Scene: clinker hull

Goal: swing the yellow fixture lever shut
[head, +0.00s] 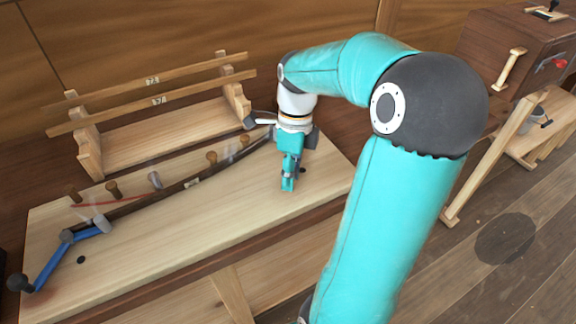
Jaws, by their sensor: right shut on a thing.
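My right gripper (288,184) points down over the right part of the pale bench top, near the right end of a long dark curved plank (165,192). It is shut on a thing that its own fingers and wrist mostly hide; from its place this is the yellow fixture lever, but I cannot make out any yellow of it. At the plank's left end a blue lever (50,262) with a black ball knob (19,283) sticks out towards the front left. My left gripper is not in view.
Several wooden pegs (112,189) stand along the plank's back side. A wooden rack (150,132) with two numbered rails stands behind. The bench top (190,235) is bare in front of the plank. A brown wooden chest (515,45) stands at the right.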

